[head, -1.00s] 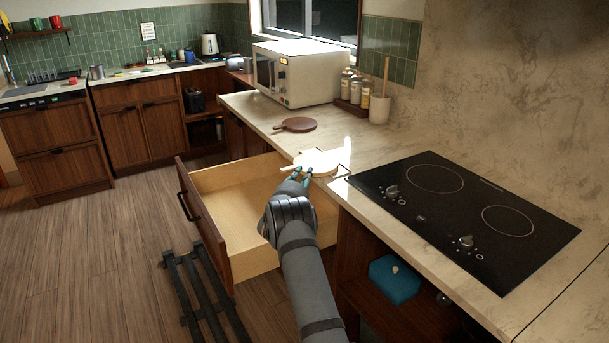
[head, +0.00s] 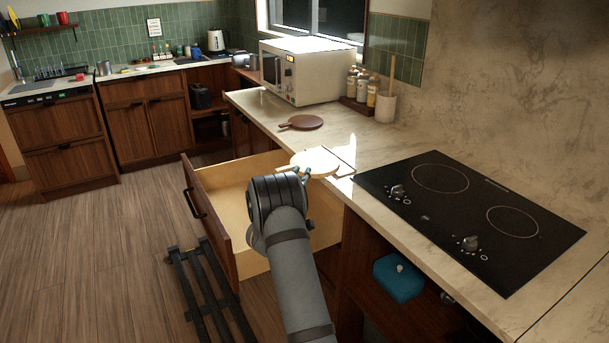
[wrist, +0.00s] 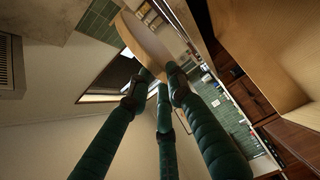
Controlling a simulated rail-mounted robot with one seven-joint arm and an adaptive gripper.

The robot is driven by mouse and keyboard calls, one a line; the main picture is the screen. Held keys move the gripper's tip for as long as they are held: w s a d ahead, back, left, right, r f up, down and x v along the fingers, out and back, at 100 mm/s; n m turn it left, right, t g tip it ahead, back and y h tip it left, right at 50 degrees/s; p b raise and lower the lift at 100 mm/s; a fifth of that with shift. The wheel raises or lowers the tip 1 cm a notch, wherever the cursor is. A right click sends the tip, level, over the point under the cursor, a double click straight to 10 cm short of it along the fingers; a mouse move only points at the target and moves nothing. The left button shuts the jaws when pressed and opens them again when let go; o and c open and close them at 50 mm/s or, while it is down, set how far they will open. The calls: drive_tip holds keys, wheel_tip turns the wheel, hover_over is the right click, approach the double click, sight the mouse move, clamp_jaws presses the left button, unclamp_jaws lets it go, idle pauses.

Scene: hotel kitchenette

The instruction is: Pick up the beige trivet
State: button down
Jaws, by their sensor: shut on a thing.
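The beige trivet (head: 315,161) is a thin round board at the counter's front edge in the head view, above the open drawer. It also shows in the wrist view (wrist: 146,42), at the fingertips. My gripper (head: 300,173) has green fingers and is shut on the trivet's near edge. The wrist view shows the fingers (wrist: 160,76) closing in on that edge. My arm hides part of the grip in the head view. I cannot tell how much gap lies between the trivet and the counter.
An open, empty-looking drawer (head: 230,190) juts out below my arm. A brown round board (head: 302,122) lies farther back on the counter (head: 345,143). The black cooktop (head: 465,220) is to the right. A white microwave (head: 318,72) stands behind. A blue box (head: 398,277) sits on the lower shelf.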

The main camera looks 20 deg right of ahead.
drive_tip(key=shift+s+a+r, duration=0.4)
drive_tip(key=shift+s+a, duration=0.3)
drive_tip(key=shift+s, duration=0.15)
drive_tip(key=shift+s+a+r, duration=0.4)
drive_tip(key=shift+s+a, duration=0.25)
drive_tip(key=shift+s, duration=0.15)
